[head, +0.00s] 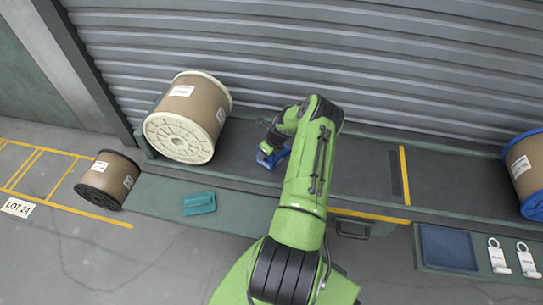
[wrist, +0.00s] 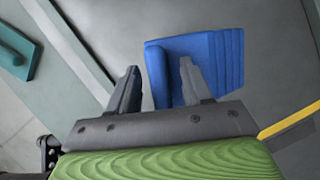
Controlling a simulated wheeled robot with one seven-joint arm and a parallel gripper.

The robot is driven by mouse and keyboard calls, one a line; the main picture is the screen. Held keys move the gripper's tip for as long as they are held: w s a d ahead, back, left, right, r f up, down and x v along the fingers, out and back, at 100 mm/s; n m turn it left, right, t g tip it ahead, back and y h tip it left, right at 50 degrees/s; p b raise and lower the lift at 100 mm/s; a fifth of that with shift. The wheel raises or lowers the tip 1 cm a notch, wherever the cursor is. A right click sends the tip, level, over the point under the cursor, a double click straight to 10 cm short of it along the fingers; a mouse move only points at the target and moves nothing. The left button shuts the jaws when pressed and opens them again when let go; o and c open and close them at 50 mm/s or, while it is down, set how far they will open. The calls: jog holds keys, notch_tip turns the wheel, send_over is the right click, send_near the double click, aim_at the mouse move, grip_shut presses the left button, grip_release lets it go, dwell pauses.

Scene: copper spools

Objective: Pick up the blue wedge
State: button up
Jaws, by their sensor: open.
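The blue wedge (head: 272,155) lies on the dark grey shelf in the head view, partly hidden by my arm. In the wrist view the blue wedge (wrist: 207,62) has a ridged right part and a raised left edge. My gripper (wrist: 158,78) is open, with two dark fingers. In that view the right finger overlaps the wedge and the left finger lies to the left of it. The wedge's left edge shows between the fingers. I cannot tell how high the fingers are above it. In the head view my gripper (head: 268,147) is right at the wedge, its fingers hardly visible.
A large cream-flanged spool (head: 205,105) stands left of the wedge on the shelf (head: 365,170). A teal wedge-like piece (head: 199,203) lies on the lower ledge. A black-flanged spool (head: 108,180) is at far left, a blue-flanged spool (head: 527,172) at far right. A ribbed shutter (head: 400,60) stands behind.

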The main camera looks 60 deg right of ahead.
grip_shut()
dwell(1.3)
